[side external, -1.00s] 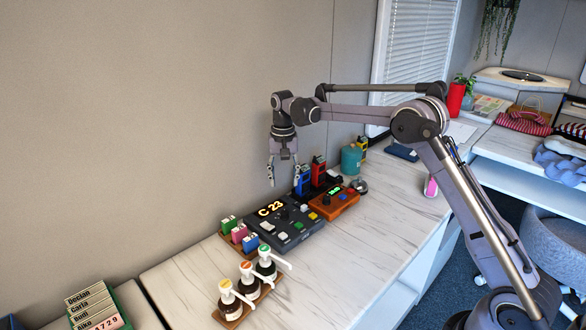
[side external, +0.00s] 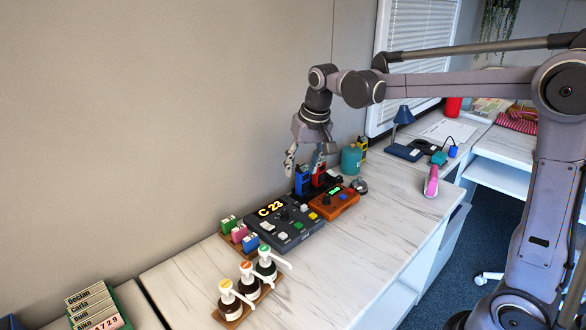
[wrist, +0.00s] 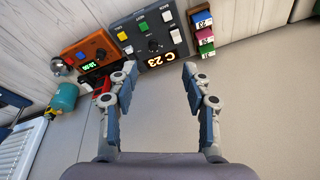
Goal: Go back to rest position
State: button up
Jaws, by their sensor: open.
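My gripper (side external: 304,164) is above the back of the counter, near the wall, over the blue radio (side external: 302,181) and red radio (side external: 319,175). In the wrist view my gripper (wrist: 154,84) has its two fingers spread wide apart with nothing between them. Beyond the fingertips lies the dark control box (wrist: 151,45) with a lit "C 23" display. The same box (side external: 287,229) sits on the counter in the side view. The blue radio is partly hidden behind my fingers in the wrist view.
An orange box (side external: 334,203) with a green display and a teal canister (side external: 351,159) stand nearby. Several pump bottles (side external: 247,281) stand on a wooden tray at the front. Small coloured blocks (side external: 239,233) lie left of the control box. The counter's right part is mostly clear.

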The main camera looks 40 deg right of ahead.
jog(key=s+a+f+n+t, duration=0.2)
jog(key=s, duration=0.7)
jog(key=s+a+f+n+t, duration=0.2)
jog(key=s, duration=0.8)
jog(key=shift+s+f+n, duration=0.2)
jog(key=shift+f+n, duration=0.1)
jog(key=shift+n, duration=0.1)
